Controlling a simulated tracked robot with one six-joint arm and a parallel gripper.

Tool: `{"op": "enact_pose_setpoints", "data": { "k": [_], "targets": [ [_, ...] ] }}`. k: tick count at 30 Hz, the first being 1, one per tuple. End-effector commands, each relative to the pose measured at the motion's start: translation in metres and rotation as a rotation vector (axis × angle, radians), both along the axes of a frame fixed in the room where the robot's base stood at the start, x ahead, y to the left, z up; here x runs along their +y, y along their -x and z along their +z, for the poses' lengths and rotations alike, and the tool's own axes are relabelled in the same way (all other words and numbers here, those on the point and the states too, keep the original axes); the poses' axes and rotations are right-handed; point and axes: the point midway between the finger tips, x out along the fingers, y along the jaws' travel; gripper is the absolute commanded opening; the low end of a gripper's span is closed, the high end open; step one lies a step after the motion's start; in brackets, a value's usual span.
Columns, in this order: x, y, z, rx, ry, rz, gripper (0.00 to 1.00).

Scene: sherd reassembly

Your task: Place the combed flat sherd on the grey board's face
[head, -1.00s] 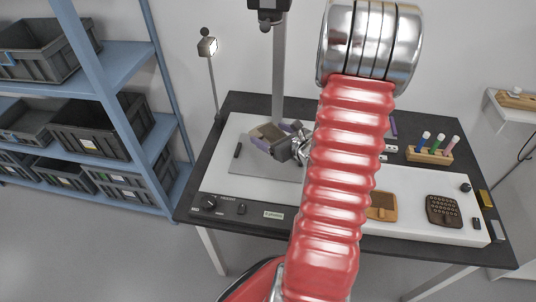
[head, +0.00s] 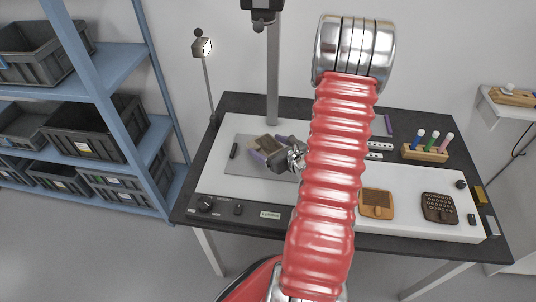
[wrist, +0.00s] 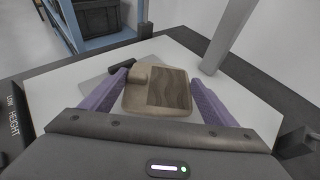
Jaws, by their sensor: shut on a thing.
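A flat tan sherd with a darker, lined square on its face (wrist: 168,92) sits between the purple fingers of my gripper (wrist: 157,84) in the wrist view. The fingers are shut on its two sides. In the head view the sherd (head: 265,143) and my gripper (head: 270,150) are over the grey board (head: 242,165), toward its right part. The board (wrist: 92,88) shows past the sherd's left side in the wrist view. The sherd hides part of the board, and I cannot tell whether the two touch.
A tan-framed piece (head: 376,204) and a dark studded piece (head: 440,208) lie at the right. A rack of coloured tubes (head: 425,152) stands behind them. A grey post (head: 273,75) rises behind the board.

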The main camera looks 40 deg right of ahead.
Motion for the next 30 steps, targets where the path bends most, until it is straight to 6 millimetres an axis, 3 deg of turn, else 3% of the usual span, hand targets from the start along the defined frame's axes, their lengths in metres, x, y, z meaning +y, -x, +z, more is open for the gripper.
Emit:
{"op": "enact_pose_setpoints", "data": {
  "k": [7, 18, 30],
  "targets": [
    [0.0, 0.0, -0.005, 0.001, -0.002, -0.001, 0.57],
    [0.0, 0.001, -0.039, 0.001, -0.002, -0.002, 0.57],
    [-0.001, 0.001, -0.042, 0.0, 0.0, -0.002, 0.57]
  ]
}}
